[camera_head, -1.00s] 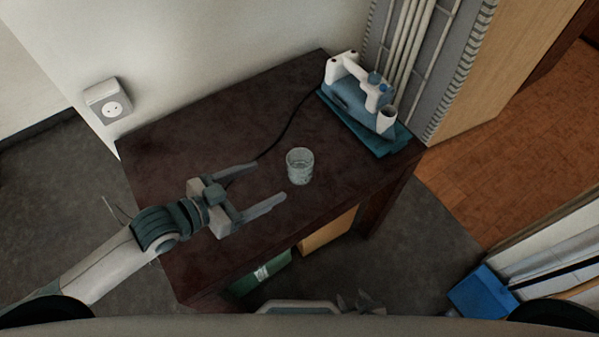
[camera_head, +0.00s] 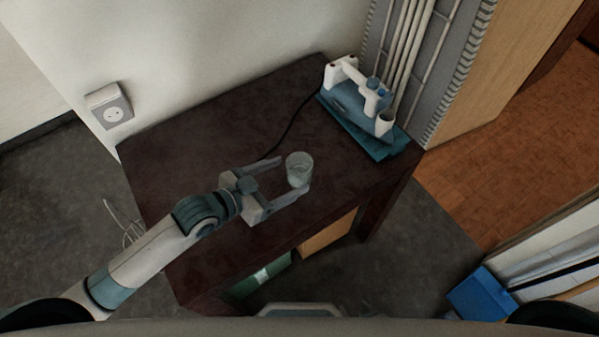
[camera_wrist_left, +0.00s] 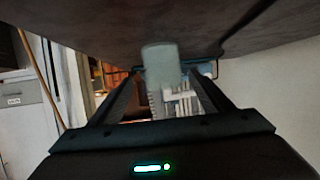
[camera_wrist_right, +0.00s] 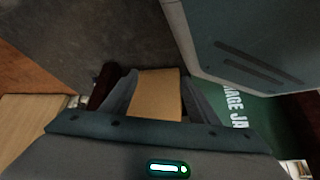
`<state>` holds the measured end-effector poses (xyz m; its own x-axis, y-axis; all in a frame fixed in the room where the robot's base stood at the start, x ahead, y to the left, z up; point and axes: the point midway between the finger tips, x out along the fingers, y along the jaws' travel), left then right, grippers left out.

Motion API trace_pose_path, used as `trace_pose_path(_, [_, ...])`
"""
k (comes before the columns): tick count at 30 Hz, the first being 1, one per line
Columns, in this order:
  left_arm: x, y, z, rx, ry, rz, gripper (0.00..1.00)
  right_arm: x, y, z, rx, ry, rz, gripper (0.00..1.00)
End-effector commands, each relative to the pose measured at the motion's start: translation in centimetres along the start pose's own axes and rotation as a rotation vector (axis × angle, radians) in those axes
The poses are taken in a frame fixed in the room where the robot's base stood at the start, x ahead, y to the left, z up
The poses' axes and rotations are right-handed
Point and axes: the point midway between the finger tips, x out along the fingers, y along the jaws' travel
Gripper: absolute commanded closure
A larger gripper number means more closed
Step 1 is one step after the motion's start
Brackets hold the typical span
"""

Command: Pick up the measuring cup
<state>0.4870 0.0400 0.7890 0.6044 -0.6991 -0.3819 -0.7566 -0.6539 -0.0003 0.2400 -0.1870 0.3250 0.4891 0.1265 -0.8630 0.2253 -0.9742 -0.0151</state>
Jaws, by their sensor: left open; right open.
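The measuring cup (camera_head: 299,168) is a clear glass cup standing upright on the dark brown table (camera_head: 200,135). My left gripper (camera_head: 293,174) is open, with its two fingertips on either side of the cup; I cannot tell whether they touch it. In the left wrist view the cup (camera_wrist_left: 161,64) shows ahead between the two fingers (camera_wrist_left: 165,78). My right gripper shows only in the right wrist view (camera_wrist_right: 158,78). It is open, with a tan box (camera_wrist_right: 158,95) in view beyond its fingers.
A green box (camera_head: 262,277) is below the table's front edge. A blue box (camera_head: 482,295) is on the floor at right.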

Motion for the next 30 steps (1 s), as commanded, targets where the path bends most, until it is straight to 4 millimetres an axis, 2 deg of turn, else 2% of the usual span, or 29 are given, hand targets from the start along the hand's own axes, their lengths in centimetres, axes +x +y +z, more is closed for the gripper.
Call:
trace_pose_path(3, [2.1,0.0,-0.2,-0.001,0.0,0.0,0.28,-0.4,0.2,1.5,0.0,-0.038,0.002,0.46])
trace_pose_path(9, [4.3,0.0,0.0,0.0,-0.001,0.0,0.28,-0.6,0.3,3.0,0.0,-0.072,0.004,0.46])
trace_pose_path(23, [4.7,0.0,0.0,0.0,-0.001,0.0,0.28,-0.5,0.5,2.7,-0.001,-0.069,0.006,0.46])
trace_pose_path(27, [5.6,-0.1,-0.1,-0.002,0.0,0.0,0.28,-0.8,0.5,2.8,-0.001,-0.077,0.006,0.46])
trace_pose_path(30, [6.6,-0.4,-0.1,0.0,-0.001,0.0,0.28,-1.1,0.6,3.8,-0.001,-0.103,0.007,0.46])
